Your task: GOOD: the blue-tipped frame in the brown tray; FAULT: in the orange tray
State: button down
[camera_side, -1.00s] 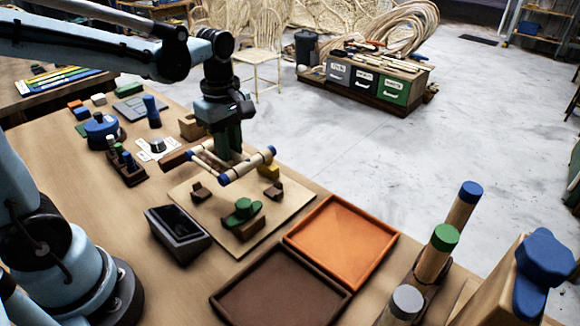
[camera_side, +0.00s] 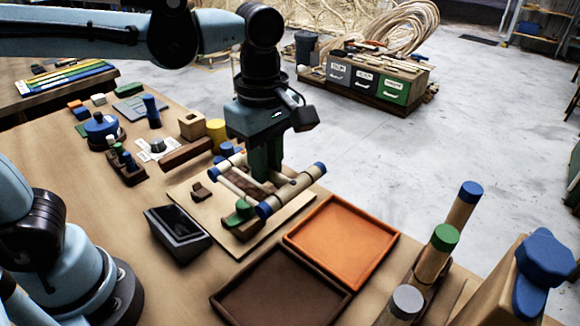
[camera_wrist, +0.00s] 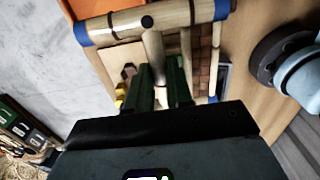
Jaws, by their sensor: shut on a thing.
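The blue-tipped frame (camera_side: 293,188) is made of pale rods with blue ends. My gripper (camera_side: 265,168) is shut on it and holds it over the pale board, behind the trays. In the wrist view the frame's thick rod (camera_wrist: 165,17) with blue ends runs across the top, and my green fingers (camera_wrist: 162,85) grip a pale rod. The orange tray (camera_side: 340,240) is empty, to the right of the frame. The brown tray (camera_side: 283,290) is empty, nearer the camera. The frame hides part of the board; its exact height above it is hard to tell.
A green knob (camera_side: 240,212) stands on the board close to the frame's near end. A dark open box (camera_side: 178,232) is left of the board. Upright rods with blue, green and grey tips (camera_side: 445,237) stand right of the trays.

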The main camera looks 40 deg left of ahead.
jog(key=s+d, duration=0.8)
jog(key=d, duration=0.2)
send_over(281, 301)
notch_tip(281, 301, down, 8)
jog(key=shift+f, duration=4.05)
jog(key=shift+f, duration=0.2)
jog(key=c, duration=0.9)
grip_release()
jog(key=shift+c, duration=0.2)
notch_tip(281, 301, up, 9)
